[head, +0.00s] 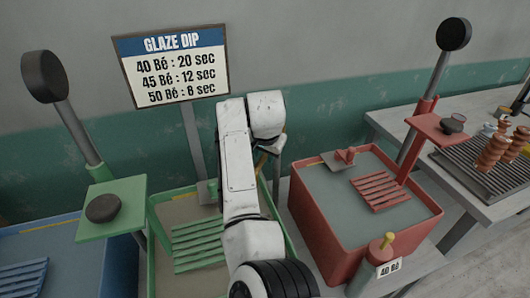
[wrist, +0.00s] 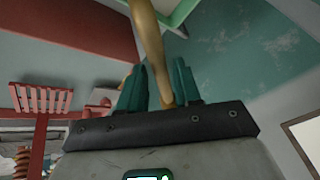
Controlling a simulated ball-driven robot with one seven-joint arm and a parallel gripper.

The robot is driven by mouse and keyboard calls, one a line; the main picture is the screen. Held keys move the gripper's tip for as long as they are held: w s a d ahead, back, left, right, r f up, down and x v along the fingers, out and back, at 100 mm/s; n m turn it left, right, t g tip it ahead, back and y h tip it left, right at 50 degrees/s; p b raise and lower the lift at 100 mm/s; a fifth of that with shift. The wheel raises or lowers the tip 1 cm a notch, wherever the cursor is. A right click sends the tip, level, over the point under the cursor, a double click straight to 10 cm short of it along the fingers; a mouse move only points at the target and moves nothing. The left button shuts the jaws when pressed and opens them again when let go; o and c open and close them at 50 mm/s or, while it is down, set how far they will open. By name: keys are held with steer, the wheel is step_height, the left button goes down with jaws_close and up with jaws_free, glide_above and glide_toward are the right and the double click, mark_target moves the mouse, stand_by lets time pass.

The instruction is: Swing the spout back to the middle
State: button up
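The tan, pipe-like spout (wrist: 150,45) runs down from the top of the wrist view between my gripper's (wrist: 160,82) two teal fingers. In the head view only a small yellowish part of the spout (head: 262,160) shows beside my white arm. My arm hides most of the spout there, and the fingers are hidden too.
A green tub (head: 152,268) with a slatted rack is at left of my arm, and a red tub (head: 325,235) at right. A blue tub (head: 60,258) is far left. A GLAZE DIP sign (head: 172,65) stands behind. Several pots hang or stand at far right.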

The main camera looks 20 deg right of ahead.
jaws_close()
steer(key=shift+d, duration=0.1)
stand_by(0.4)
